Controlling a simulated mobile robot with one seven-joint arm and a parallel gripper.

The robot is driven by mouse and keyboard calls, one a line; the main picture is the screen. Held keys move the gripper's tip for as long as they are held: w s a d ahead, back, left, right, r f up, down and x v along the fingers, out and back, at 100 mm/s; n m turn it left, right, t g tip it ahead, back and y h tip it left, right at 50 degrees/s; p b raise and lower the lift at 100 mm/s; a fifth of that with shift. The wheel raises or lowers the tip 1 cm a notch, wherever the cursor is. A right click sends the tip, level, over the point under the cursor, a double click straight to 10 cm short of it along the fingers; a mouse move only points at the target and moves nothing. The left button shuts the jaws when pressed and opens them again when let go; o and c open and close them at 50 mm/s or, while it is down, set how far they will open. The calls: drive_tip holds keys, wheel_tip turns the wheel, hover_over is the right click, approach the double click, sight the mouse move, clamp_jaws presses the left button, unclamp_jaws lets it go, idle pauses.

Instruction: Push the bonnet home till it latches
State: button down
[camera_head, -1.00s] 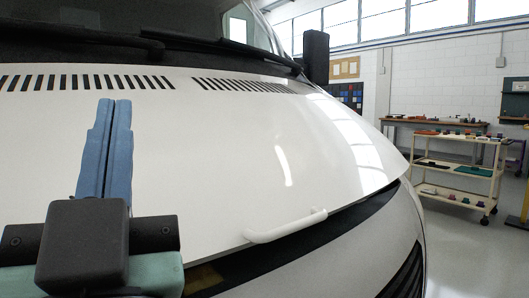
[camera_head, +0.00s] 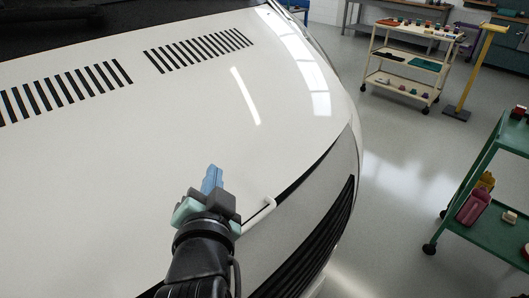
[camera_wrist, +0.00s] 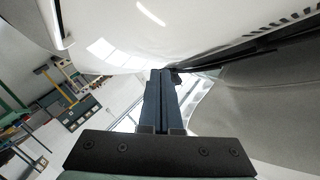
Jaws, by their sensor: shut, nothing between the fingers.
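The white bonnet (camera_head: 190,120) of the motorhome fills the left and middle of the head view. A narrow dark gap shows along its front edge, between it and the front panel (camera_head: 318,180). A white handle (camera_head: 259,214) sits at this front edge, just right of my gripper, partly hidden by it. My gripper (camera_head: 213,172) is shut and empty, its blue fingers together over the front part of the bonnet. I cannot tell whether they touch it. In the wrist view the shut fingers (camera_wrist: 160,75) point towards the bonnet's white surface (camera_wrist: 120,25).
Black vent slots (camera_head: 200,50) cross the bonnet towards the windscreen. A cream trolley (camera_head: 408,62) and a yellow stand (camera_head: 480,70) are at the back right. A green trolley (camera_head: 490,200) stands at the right edge. The grey floor between the vehicle and the trolleys is clear.

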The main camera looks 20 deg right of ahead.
sight(268, 186)
drive_tip(key=s+d+m+g+h+p, duration=0.2)
drive_tip(key=s+d+m+g+p, duration=0.35)
drive_tip(key=p, duration=0.85)
drive_tip(key=shift+n+g, duration=0.25)
drive_tip(key=p+x, duration=0.1)
drive_tip(key=x, duration=0.5)
drive_tip(key=p+x, duration=0.1)
drive_tip(key=x, duration=0.3)
drive_tip(key=shift+s+f+p, duration=0.35)
drive_tip(key=shift+s+f, duration=0.05)
drive_tip(key=shift+w+a+f+p, duration=0.15)
drive_tip(key=shift+w+a+f, duration=0.1)
drive_tip(key=shift+w+f, duration=0.4)
drive_tip(key=shift+w+a+f+p, duration=0.2)
drive_tip(key=shift+w+f, duration=0.2)
drive_tip(key=shift+f, duration=0.45)
drive_tip(key=shift+f, duration=0.1)
